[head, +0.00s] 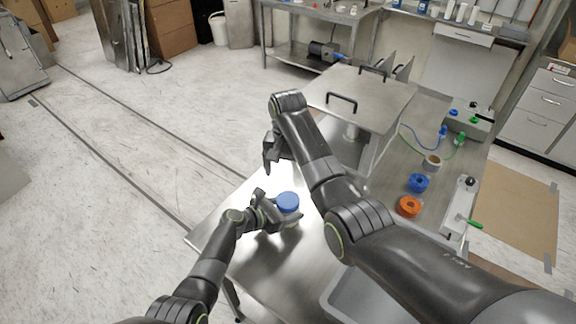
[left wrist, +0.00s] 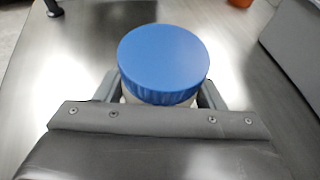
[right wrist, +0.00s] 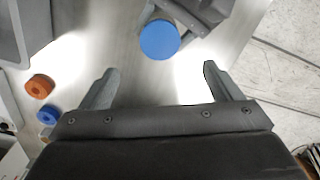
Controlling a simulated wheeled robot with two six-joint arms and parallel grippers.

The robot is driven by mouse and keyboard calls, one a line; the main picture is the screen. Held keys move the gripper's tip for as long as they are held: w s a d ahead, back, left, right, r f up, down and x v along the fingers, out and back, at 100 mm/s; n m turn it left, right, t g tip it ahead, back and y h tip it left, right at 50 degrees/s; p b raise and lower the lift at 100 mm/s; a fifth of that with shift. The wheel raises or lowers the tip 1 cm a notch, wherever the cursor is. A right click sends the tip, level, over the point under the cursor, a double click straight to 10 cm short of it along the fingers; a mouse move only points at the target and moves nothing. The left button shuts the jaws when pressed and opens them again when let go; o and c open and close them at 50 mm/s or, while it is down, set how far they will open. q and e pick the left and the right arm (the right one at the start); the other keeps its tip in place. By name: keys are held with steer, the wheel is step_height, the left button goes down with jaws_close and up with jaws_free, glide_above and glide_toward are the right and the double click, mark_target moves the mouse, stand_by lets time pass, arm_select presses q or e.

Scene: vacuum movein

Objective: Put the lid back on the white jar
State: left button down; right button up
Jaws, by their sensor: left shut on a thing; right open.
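The blue lid (head: 287,201) sits on top of the white jar, and it also shows in the left wrist view (left wrist: 163,60) and the right wrist view (right wrist: 160,40). Only a narrow strip of the jar (left wrist: 130,97) shows under the lid, so I cannot tell how tightly the lid is seated. My left gripper (head: 283,213) is shut on the jar, with one finger on each side below the lid. The jar looks upright on the steel table. My right gripper (head: 271,162) is open and empty above the table, apart from the lid; its spread fingers (right wrist: 157,78) show in the right wrist view.
An orange ring (head: 409,206) and a blue ring (head: 419,182) lie right of my right arm. A grey tray (head: 345,297) is at the near edge. A large steel chamber with a handled top (head: 362,95) stands behind.

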steer(key=shift+r, duration=0.65)
arm_select(q)
steer(key=shift+c, duration=1.3)
jaws_free()
steer(key=shift+s+a+r, duration=0.2)
steer(key=shift+a, duration=0.15)
steer(key=v, duration=1.6)
steer(key=shift+a+p, duration=0.2)
steer(key=shift+p, duration=0.25)
arm_select(e)
steer(key=shift+r, duration=0.4)
